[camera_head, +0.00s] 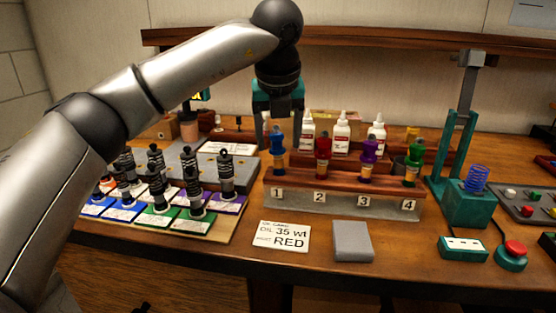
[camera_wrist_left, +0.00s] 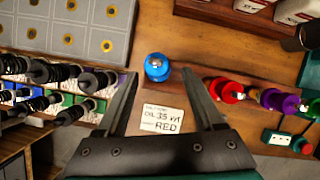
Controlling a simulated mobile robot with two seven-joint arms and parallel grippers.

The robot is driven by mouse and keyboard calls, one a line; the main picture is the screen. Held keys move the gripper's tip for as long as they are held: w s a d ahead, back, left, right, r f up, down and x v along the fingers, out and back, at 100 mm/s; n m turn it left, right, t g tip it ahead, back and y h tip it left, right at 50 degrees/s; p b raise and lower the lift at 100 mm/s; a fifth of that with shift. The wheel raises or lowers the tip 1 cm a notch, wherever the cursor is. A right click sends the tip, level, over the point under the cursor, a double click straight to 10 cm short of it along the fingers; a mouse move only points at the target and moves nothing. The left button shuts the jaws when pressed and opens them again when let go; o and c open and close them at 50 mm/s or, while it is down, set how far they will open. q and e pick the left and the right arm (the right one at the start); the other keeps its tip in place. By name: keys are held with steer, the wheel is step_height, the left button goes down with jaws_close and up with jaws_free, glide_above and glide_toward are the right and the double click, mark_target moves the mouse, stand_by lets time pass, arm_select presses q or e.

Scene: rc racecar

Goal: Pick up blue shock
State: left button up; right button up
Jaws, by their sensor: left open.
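The blue shock (camera_head: 277,142) stands upright at position 1 of the numbered rack (camera_head: 340,200). Its round blue top also shows in the left wrist view (camera_wrist_left: 157,68). My left gripper (camera_head: 281,134) points down from above with its fingers open around the upper end of the blue shock. In the left wrist view the open fingers (camera_wrist_left: 160,74) lie on either side of the blue top, apart from it. Red (camera_head: 323,148), purple (camera_head: 369,154) and green (camera_head: 414,158) shocks stand to the right in the rack. My right gripper is not in view.
Several black shocks (camera_head: 225,172) stand on coloured cards at left. White bottles (camera_head: 341,132) are behind the rack. A sign reading "35 wt RED" (camera_head: 282,236) and a grey block (camera_head: 352,241) lie in front. A teal press (camera_head: 470,200) stands at right.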

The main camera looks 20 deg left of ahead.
mark_target(277, 145)
arm_select(q)
steer(key=shift+b+x, duration=0.7)
steer(key=shift+x, duration=1.65)
steer(key=shift+a, duration=0.1)
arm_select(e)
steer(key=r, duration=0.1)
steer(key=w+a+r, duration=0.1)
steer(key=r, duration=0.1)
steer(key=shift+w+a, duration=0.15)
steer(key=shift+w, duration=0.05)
arm_select(q)
jaws_close()
